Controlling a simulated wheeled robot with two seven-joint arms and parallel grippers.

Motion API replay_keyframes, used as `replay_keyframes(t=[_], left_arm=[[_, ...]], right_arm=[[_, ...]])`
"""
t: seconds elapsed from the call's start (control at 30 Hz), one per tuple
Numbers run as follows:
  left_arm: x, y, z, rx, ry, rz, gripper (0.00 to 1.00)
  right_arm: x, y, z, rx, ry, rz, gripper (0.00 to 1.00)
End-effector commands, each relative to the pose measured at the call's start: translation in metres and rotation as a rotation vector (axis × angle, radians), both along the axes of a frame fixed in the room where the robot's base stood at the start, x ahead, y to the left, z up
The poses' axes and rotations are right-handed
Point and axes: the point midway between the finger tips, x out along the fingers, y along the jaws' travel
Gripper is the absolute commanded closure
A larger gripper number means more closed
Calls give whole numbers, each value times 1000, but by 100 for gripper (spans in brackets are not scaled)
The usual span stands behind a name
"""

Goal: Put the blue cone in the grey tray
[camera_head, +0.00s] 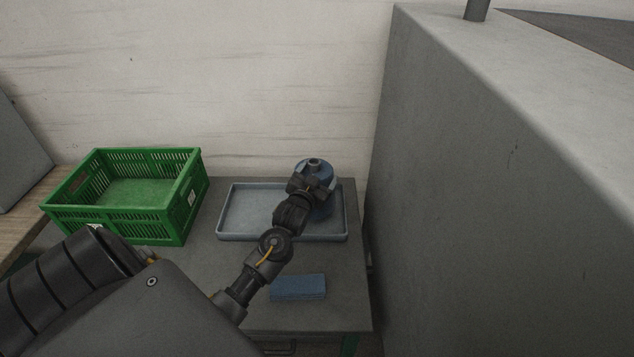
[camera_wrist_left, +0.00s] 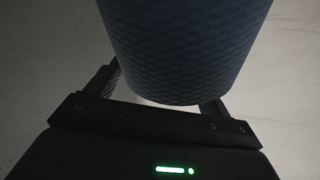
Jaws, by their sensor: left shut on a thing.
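The blue cone (camera_head: 322,174) is at the right part of the grey tray (camera_head: 240,237) in the head view. It looks upright, and my left arm partly hides it. I cannot tell whether its base touches the tray floor. My left gripper (camera_head: 317,181) is shut on the cone. In the left wrist view the cone (camera_wrist_left: 185,50) fills the upper middle, with its textured blue side between the two fingers of my left gripper (camera_wrist_left: 168,90). My right gripper is not in view.
The tray lies on a grey table (camera_head: 340,316). A folded blue cloth (camera_head: 298,287) lies nearer on the table. An empty green crate (camera_head: 125,220) stands to the left. A large grey cabinet (camera_head: 490,190) rises close on the right, and a pale wall (camera_head: 250,80) is behind.

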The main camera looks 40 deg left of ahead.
Motion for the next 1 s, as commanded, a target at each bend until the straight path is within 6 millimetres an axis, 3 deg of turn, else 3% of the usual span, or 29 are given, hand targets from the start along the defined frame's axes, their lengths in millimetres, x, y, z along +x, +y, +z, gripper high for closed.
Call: replay_keyframes(t=[0.23,0.6,0.63,0.77,1.0], left_arm=[[1,2,-25,1,-2,1,90],[1,2,-31,2,-5,0,90],[0,2,-34,0,1,0,16],[0,2,-33,1,1,0,0],[0,1,-31,1,1,0,0]], right_arm=[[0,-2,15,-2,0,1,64],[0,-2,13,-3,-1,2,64],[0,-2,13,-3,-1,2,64],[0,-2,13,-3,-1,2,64],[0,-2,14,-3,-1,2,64]])
